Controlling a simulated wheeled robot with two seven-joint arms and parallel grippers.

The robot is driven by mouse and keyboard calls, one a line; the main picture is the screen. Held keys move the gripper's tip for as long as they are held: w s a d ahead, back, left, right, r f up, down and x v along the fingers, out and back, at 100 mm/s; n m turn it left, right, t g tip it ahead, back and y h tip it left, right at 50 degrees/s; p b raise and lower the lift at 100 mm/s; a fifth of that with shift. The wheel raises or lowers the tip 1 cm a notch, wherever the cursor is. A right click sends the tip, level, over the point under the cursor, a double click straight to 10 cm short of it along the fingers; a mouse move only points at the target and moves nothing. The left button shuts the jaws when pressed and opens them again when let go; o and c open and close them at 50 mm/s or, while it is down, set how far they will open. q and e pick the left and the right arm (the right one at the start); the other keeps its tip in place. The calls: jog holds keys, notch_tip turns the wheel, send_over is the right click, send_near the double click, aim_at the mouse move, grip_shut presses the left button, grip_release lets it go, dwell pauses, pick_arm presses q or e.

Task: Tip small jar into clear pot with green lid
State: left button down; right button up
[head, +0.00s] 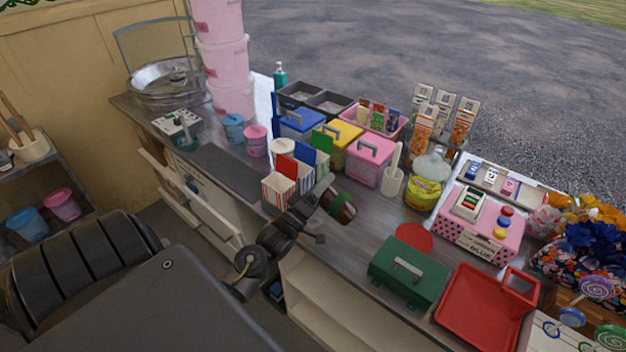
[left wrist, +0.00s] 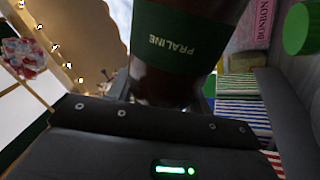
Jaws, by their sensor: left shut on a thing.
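My left gripper (head: 318,212) is shut on a small brown jar (head: 340,212) with a green label. The label reads PRALINE in the left wrist view (left wrist: 178,45). The jar is held tilted, above the counter, to the right of the striped boxes. My right gripper is not in view.
Striped boxes (head: 279,190) stand left of the jar. A pink bin (head: 369,160), a white holder (head: 392,182) and a yellow-filled jar (head: 424,190) stand behind. A red disc (head: 413,238) lies behind the green lid. A red tray (head: 480,305) and pink box (head: 480,228) are right.

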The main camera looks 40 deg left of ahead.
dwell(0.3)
pick_arm(q)
jog(key=shift+a+r+n+y, duration=0.1)
jog(key=shift+r+n+y, duration=0.05)
jog(key=shift+n+y, duration=0.25)
dwell(0.3)
jog(key=shift+a+n+p, duration=0.1)
jog(key=shift+n+p, duration=0.3)
jog(key=shift+n, duration=0.1)
dwell(0.6)
jog(key=shift+a+n+y+p, duration=0.1)
jog(key=shift+n+y+p, duration=0.2)
jog(key=shift+y+p, duration=0.1)
dwell(0.5)
jog(key=shift+r+p, duration=0.1)
jog(key=shift+p, duration=0.2)
dwell(0.6)
